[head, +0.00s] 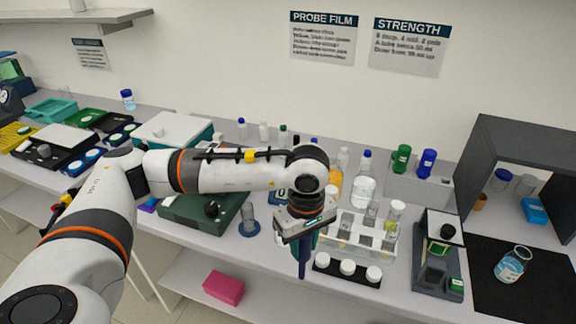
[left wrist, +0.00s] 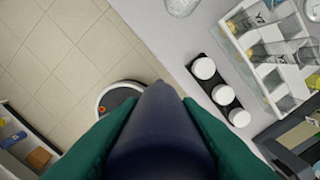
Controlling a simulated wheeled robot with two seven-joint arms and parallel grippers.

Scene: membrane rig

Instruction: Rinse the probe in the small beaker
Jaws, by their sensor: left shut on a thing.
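My left gripper (head: 303,236) is shut on a dark blue probe (head: 302,267), which points down in front of the bench edge. In the left wrist view the probe (left wrist: 160,125) fills the space between the green fingers, with its tip over the floor. A glass beaker (head: 512,264) with a blue and white label stands on the black mat at the right. A smaller clear glass vessel (head: 248,219) with a blue base stands left of the gripper. I cannot tell for certain which is the small beaker. The probe is apart from both. My right gripper is not in view.
A black strip with three white-capped jars (head: 347,267) lies right of the probe, before a white rack (head: 382,250) of clear vessels. A dark instrument (head: 437,262) stands further right. Bottles line the back. A pink box (head: 223,287) sits on the lower shelf.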

